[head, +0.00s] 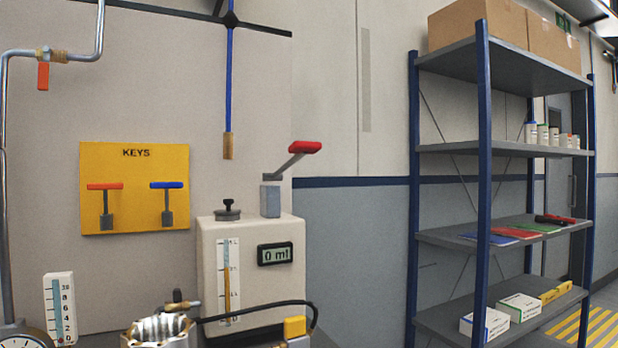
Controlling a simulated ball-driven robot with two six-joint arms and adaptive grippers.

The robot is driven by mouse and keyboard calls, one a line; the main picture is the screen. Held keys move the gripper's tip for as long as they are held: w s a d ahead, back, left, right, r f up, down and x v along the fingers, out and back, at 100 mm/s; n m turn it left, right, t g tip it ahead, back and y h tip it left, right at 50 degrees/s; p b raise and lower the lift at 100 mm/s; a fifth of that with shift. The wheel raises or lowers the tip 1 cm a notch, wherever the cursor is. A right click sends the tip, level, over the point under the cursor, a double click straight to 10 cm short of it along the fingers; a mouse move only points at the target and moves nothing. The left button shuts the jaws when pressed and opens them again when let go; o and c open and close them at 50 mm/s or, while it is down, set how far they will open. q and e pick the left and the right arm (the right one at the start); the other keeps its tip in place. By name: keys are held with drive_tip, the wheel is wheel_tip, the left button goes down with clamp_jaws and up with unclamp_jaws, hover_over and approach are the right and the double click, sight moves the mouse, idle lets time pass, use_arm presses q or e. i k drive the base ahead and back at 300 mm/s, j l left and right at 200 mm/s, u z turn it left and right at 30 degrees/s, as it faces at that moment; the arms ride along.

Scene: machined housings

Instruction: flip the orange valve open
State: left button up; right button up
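An orange valve handle (43,76) is at the upper left of the head view. It hangs straight down from a brass valve body (55,56) on a grey pipe (80,56). The pipe runs level through the valve, so the handle points across it. Nothing touches the handle. Neither of my grippers is in the head view.
A yellow KEYS board (135,150) holds an orange T-key (105,187) and a blue one (167,186). A white machine (210,265) with a red-tipped lever (305,147) stands right of it. A gauge (22,338) is below the pipe. A shelf (500,62) stands right.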

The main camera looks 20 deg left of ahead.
sight(44, 67)
drive_tip(key=u, duration=2)
